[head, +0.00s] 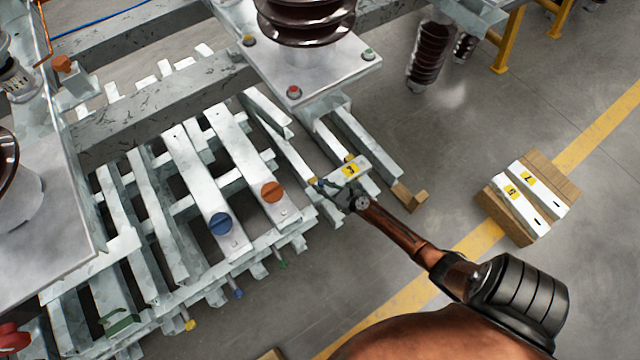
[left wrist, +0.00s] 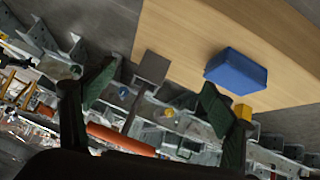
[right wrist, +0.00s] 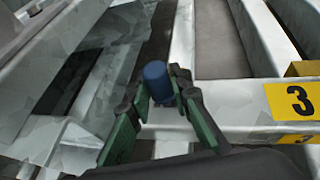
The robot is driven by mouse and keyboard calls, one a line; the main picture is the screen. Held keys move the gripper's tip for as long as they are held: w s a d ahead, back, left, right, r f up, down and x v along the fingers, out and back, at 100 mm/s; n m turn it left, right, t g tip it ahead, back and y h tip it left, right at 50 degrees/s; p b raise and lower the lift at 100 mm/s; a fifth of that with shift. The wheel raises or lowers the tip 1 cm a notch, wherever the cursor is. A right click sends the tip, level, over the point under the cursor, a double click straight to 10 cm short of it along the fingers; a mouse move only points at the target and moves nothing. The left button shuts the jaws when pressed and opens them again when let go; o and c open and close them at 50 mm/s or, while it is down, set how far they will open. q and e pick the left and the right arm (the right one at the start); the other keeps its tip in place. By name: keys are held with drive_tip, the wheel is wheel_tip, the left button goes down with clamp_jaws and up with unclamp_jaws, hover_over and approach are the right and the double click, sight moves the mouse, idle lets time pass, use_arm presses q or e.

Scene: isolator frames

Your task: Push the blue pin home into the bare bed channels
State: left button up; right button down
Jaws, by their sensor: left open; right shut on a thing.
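The blue pin (right wrist: 156,82) is a short dark-blue cylinder between the fingertips of my right gripper (right wrist: 168,92) in the right wrist view. That gripper is shut on it. The pin stands over the pale galvanised bed channels (right wrist: 185,40), and I cannot tell whether its lower end is in a hole. In the head view my right gripper (head: 325,188) reaches in from the right beside a channel with a yellow "3" label (head: 351,170), and the pin hardly shows. My left gripper (left wrist: 150,105) is open and empty in the left wrist view and out of the head view.
Blue (head: 221,223) and orange (head: 272,191) round knobs sit on channels to the left. Labelled bars (head: 540,190) lie on wooden blocks at the right. A brown insulator on a plate (head: 310,75) stands behind.

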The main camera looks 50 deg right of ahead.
use_arm(q)
drive_tip(key=shift+s+a+f+b, duration=0.25)
drive_tip(key=shift+f+b, duration=0.05)
drive_tip(key=shift+f, duration=0.1)
use_arm(e)
drive_tip(key=shift+f, duration=0.4)
use_arm(q)
drive_tip(key=shift+s+f, duration=0.1)
drive_tip(key=shift+f, duration=0.1)
use_arm(e)
drive_tip(key=shift+f, duration=0.3)
use_arm(q)
drive_tip(key=shift+f+b, duration=0.1)
drive_tip(key=shift+b, duration=0.25)
use_arm(e)
drive_tip(key=shift+f, duration=0.1)
use_arm(q)
drive_tip(key=shift+s+f+m+t, duration=0.15)
drive_tip(key=shift+s+m+t, duration=0.05)
drive_tip(key=shift+m+t, duration=0.1)
use_arm(e)
drive_tip(key=shift+f, duration=0.1)
use_arm(q)
drive_tip(key=shift+s+a, duration=0.1)
drive_tip(key=shift+s, duration=0.05)
use_arm(e)
drive_tip(key=c, duration=1.7)
unclamp_jaws()
drive_tip(key=shift+c, duration=0.2)
drive_tip(key=shift+o, duration=0.3)
